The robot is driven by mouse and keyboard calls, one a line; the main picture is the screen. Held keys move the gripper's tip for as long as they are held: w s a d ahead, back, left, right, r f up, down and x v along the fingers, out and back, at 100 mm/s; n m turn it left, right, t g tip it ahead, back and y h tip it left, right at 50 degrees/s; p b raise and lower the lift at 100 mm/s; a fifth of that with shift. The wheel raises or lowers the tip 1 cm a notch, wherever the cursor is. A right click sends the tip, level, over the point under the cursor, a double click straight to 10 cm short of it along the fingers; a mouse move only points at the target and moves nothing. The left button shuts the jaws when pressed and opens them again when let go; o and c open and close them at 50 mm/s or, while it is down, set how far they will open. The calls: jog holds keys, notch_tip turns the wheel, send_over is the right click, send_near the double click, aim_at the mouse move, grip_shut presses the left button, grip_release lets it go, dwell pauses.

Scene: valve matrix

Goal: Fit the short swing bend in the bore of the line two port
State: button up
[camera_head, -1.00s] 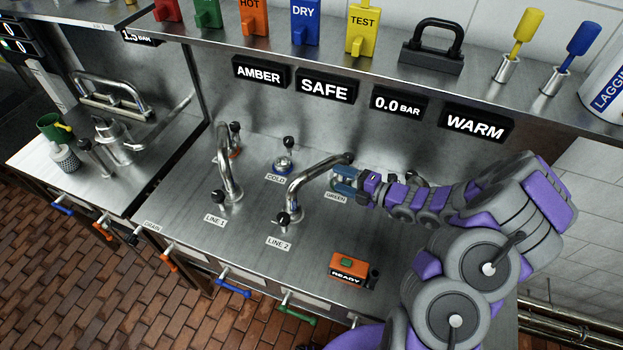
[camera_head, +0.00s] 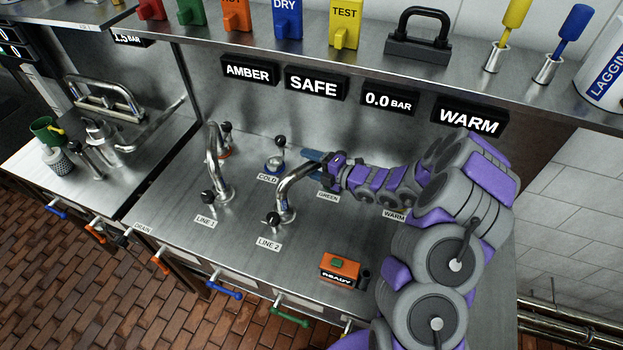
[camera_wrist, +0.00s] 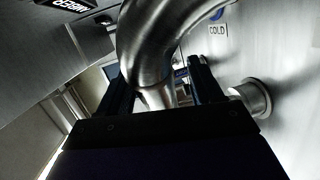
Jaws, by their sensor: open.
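A bent steel pipe (camera_head: 288,184), seemingly the swing bend, rises at the LINE 2 port (camera_head: 284,216) and slants up to the right. Whether its foot sits in the bore is not clear. A black knob stands in front of the port. My gripper (camera_head: 314,157) is at the pipe's far upper end, above the GREEN label. In the wrist view the curved pipe (camera_wrist: 150,45) passes in front of and between my spread jaws (camera_wrist: 162,82). The jaws are open; contact with the pipe cannot be told. The pipe's far end is hidden.
A second bent pipe (camera_head: 213,155) stands at LINE 1, left. The COLD valve (camera_head: 274,164) stands just left of my gripper. An orange READY box (camera_head: 340,268) sits at the front. A shelf (camera_head: 366,62) overhangs the back.

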jog(key=shift+w, duration=0.1)
jog(key=shift+a, duration=0.9)
jog(key=shift+c, duration=0.6)
jog(key=shift+a+f, duration=0.1)
jog(key=shift+a, duration=0.3)
jog(key=c, duration=0.3)
jog(key=shift+d, duration=0.85)
jog(key=c, duration=0.6)
jog(key=shift+a, duration=0.15)
grip_shut()
jog(key=shift+a, duration=0.2)
